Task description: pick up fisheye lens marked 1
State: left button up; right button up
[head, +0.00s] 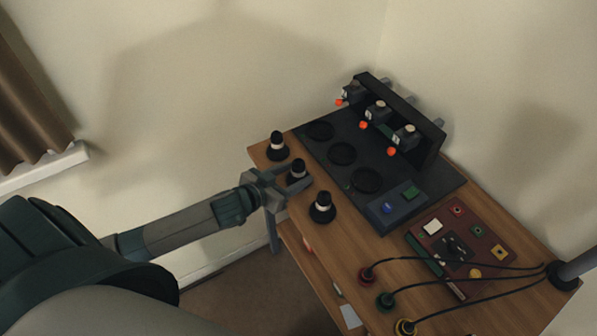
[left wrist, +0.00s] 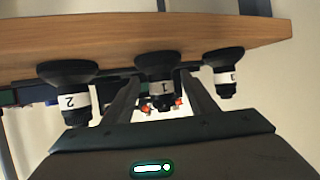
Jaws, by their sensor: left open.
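The fisheye lens marked 1 (left wrist: 160,80) is a black lens with a flared end and a white label band. In the head view it is the middle one (head: 297,168) of three lenses along the table's left edge. My left gripper (head: 294,181) is at this lens, open, with a finger on each side of it. The left wrist view, which looks upside down, shows the lens between the two fingers. I cannot tell whether either finger touches it. The lens marked 2 (left wrist: 68,90) is left of it there. Another lens (left wrist: 225,73) is at right.
A red control box (head: 463,245) and cabled plugs (head: 385,300) are nearer. The neighbouring lenses (head: 277,148) (head: 322,208) flank the gripper closely.

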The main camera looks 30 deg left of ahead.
pick_arm(q)
jog(key=shift+w+d+f, duration=0.1)
jog(key=shift+w+f, duration=0.05)
jog(key=shift+w, duration=0.2)
jog(key=shift+w+p, duration=0.3)
jog(key=shift+w, duration=0.15)
jog(key=shift+p+x, duration=0.65)
jog(key=shift+x, duration=1.55)
jog(key=shift+d+f, duration=0.1)
jog(key=shift+f, duration=0.05)
jog(key=shift+s, duration=0.1)
jog(key=c, duration=1.3)
